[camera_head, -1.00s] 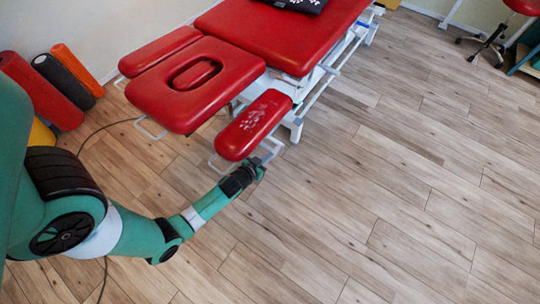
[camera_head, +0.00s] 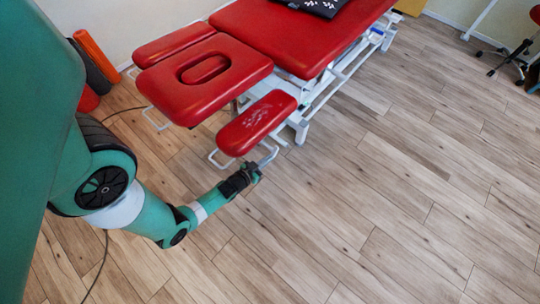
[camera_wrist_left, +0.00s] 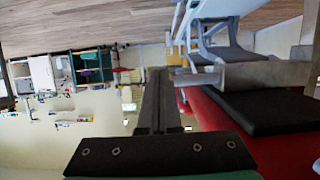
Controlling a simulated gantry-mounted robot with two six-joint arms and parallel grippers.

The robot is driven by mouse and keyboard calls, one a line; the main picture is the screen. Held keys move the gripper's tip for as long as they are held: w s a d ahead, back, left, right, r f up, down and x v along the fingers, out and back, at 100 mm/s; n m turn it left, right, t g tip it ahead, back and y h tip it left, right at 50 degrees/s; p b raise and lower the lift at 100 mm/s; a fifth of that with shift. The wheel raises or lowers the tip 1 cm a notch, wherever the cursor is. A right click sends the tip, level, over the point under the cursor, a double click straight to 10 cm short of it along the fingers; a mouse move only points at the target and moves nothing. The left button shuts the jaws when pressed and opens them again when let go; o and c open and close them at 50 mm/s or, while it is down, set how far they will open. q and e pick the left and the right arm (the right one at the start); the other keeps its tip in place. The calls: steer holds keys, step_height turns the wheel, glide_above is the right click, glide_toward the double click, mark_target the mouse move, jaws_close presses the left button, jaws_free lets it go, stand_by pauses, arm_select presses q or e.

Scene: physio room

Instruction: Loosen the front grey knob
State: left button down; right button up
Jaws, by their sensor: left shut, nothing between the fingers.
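The front grey knob cannot be made out for sure. A grey metal piece (camera_wrist_left: 240,76) runs across the right of the left wrist view, close beside the fingers; I cannot tell whether the knob is part of it. The red treatment table (camera_head: 300,40) has a small front armrest pad (camera_head: 257,122) with a white metal loop (camera_head: 270,157) below it. My left gripper (camera_head: 253,172) is near that loop, just beyond the pad's near end. In the left wrist view its fingers (camera_wrist_left: 155,78) are together with nothing between them. My right gripper is out of view.
A red headrest pad (camera_head: 165,95) with an oval opening lies left of the armrest. Red, black and orange rolls (camera_head: 95,58) lean at the left wall. A cable (camera_head: 105,262) lies on the floor. Wooden floor (camera_head: 400,200) to the right is clear.

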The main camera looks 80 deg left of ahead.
arm_select(q)
steer(key=shift+w+a+f+b, duration=0.15)
steer(key=shift+f+b, duration=0.35)
steer(key=shift+f, duration=0.15)
steer(key=shift+w+a+f+b, duration=0.1)
steer(key=shift+w+f+b, duration=0.05)
steer(key=shift+f+b, duration=0.4)
steer(key=shift+f, duration=0.15)
